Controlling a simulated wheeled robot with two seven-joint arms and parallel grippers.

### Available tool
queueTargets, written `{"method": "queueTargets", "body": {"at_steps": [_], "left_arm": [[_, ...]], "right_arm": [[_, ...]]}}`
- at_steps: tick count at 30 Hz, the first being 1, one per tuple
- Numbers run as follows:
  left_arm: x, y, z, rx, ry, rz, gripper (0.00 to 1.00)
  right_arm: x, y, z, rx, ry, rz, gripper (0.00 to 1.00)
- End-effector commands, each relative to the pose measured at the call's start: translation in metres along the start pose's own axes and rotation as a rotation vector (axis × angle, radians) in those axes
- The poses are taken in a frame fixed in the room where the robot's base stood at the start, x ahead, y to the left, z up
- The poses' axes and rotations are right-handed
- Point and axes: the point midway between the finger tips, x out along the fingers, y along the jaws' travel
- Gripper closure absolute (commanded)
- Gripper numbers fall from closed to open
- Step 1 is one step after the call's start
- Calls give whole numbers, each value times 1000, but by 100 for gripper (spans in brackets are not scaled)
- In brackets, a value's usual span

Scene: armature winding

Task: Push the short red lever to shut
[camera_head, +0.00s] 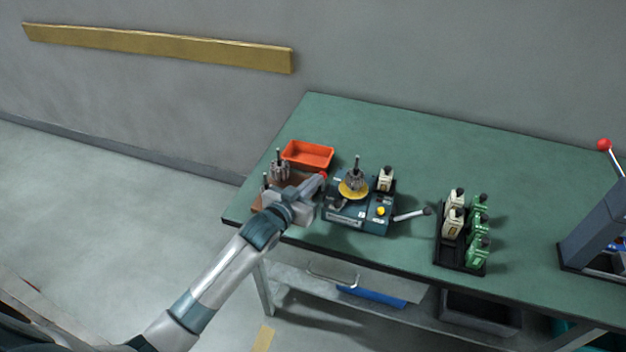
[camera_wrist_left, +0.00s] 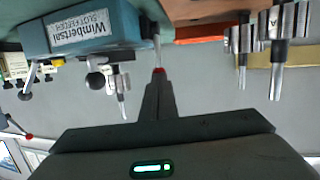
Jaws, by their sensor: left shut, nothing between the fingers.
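The teal winding machine (camera_head: 345,217) stands near the front edge of the green table, with an armature (camera_head: 356,176) upright on its yellow disc (camera_head: 351,190). The short lever's red tip (camera_head: 323,175) shows at the machine's left side, right by my left gripper (camera_head: 320,181). In the left wrist view, which is upside down, the red tip (camera_wrist_left: 159,70) is at the ends of my shut, empty left fingers (camera_wrist_left: 158,77). I cannot tell whether they touch. The machine (camera_wrist_left: 90,32) is at the upper left there. My right gripper is not in view.
A red tray (camera_head: 308,153) and a brown armature rack (camera_head: 266,201), partly hidden by my left arm, are on the left. A grey lever with a black knob (camera_head: 428,211) sticks out right.

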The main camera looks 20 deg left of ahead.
Motion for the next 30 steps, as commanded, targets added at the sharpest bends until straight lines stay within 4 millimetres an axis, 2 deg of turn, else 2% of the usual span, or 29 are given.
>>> {"method": "queueTargets", "body": {"at_steps": [1,9,21,30], "left_arm": [[1,0,-5,-2,-1,0,100],[16,-3,-15,-1,1,0,100],[47,-9,-25,-1,2,0,100],[58,-11,-27,-1,2,1,100]], "right_arm": [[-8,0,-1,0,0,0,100],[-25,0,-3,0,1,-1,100],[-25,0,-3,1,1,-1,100],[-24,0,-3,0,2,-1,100]]}}
